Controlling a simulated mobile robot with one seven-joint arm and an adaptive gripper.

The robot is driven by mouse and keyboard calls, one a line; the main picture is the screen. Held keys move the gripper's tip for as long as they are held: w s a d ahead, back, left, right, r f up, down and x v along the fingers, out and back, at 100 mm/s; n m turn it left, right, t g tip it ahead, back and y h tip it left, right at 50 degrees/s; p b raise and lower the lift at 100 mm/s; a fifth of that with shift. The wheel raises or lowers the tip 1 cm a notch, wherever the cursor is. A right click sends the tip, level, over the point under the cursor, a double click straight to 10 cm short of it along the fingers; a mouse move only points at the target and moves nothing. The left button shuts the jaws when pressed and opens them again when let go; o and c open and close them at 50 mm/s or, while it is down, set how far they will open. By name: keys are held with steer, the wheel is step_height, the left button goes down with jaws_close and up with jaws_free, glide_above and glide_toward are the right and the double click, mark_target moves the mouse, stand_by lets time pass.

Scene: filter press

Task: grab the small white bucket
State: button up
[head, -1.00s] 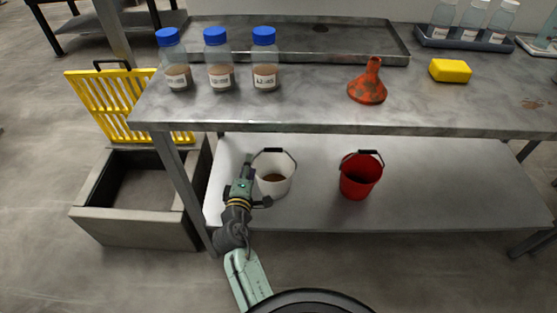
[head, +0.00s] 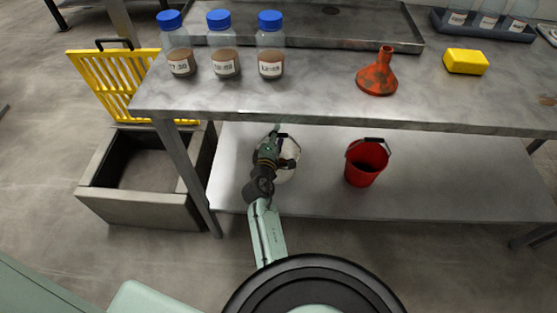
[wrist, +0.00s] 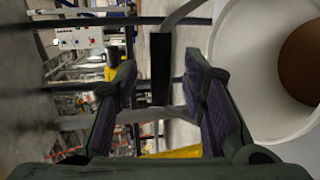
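The small white bucket (head: 289,158) stands on the lower shelf under the bench, partly hidden by my arm in the head view. In the wrist view the bucket (wrist: 262,75) fills the right side, with brown contents inside. Its black handle grip (wrist: 161,68) lies between my two fingers, with a gap on each side. My gripper (wrist: 160,80) is open and empty around the grip. In the head view my gripper (head: 272,143) is over the bucket, and its fingers are hard to make out.
A red bucket (head: 366,163) stands to the right on the same lower shelf (head: 450,180). The bench top (head: 330,98) overhangs the shelf. A table leg (head: 184,172) and a grey floor box (head: 140,208) are to the left. The shelf is clear right of the red bucket.

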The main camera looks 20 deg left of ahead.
steer(key=shift+w+a+f, duration=0.15)
steer(key=shift+w+f, duration=0.05)
steer(key=shift+w, duration=0.4)
steer(key=shift+c, duration=0.5)
jaws_close()
steer(key=shift+r, duration=0.1)
